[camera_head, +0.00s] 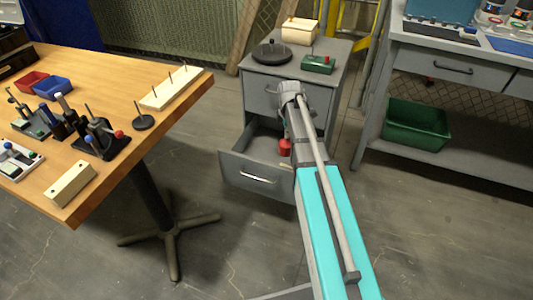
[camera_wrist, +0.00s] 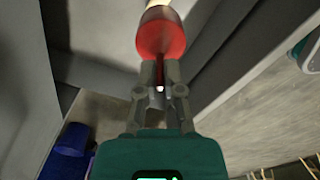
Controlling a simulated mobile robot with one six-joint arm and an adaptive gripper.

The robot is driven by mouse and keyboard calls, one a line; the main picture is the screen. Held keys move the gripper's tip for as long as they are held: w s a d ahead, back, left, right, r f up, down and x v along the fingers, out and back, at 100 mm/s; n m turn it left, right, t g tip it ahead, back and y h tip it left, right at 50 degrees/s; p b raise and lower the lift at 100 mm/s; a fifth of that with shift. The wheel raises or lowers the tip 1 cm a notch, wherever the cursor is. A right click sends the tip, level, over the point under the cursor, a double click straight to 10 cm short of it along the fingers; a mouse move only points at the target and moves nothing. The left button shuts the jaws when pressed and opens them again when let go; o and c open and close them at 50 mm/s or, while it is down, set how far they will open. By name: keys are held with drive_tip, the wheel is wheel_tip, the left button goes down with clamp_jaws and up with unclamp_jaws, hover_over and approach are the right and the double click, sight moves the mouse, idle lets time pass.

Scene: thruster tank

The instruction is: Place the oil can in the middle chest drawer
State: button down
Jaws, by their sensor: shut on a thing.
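The oil can (camera_head: 285,147) is red and partly hidden behind my arm in the head view. It appears over or inside the open drawer (camera_head: 258,178) of the grey chest. In the wrist view, the red can (camera_wrist: 161,38) with a cream part at its far end is between the fingertips of my gripper (camera_wrist: 159,75). My gripper is shut on it. Grey drawer walls and floor lie around and beyond it. I cannot tell whether the can touches the drawer floor. The drawer above is closed.
The chest top holds a dark round lidded thing (camera_head: 271,53), a green box (camera_head: 318,64) and a wooden box (camera_head: 300,30). A wooden table (camera_head: 185,98) with several tools stands left. A grey workbench (camera_head: 460,70) with a green bin (camera_head: 415,125) stands right.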

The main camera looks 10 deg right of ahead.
drive_tip(key=w+a+f+b, duration=0.8)
drive_tip(key=a+f, duration=0.1)
drive_tip(key=shift+w+a+b, duration=0.15)
drive_tip(key=shift+w+b, duration=0.15)
drive_tip(key=shift+w, duration=0.05)
drive_tip(key=shift+r, duration=0.1)
drive_tip(key=shift+w+a+f+b, duration=0.15)
drive_tip(key=shift+f+b, duration=0.9)
drive_tip(key=shift+w+a+f+b, duration=0.1)
drive_tip(key=shift+a+f+b, duration=0.05)
drive_tip(key=shift+f+b, duration=0.85)
drive_tip(key=c, duration=0.8)
unclamp_jaws()
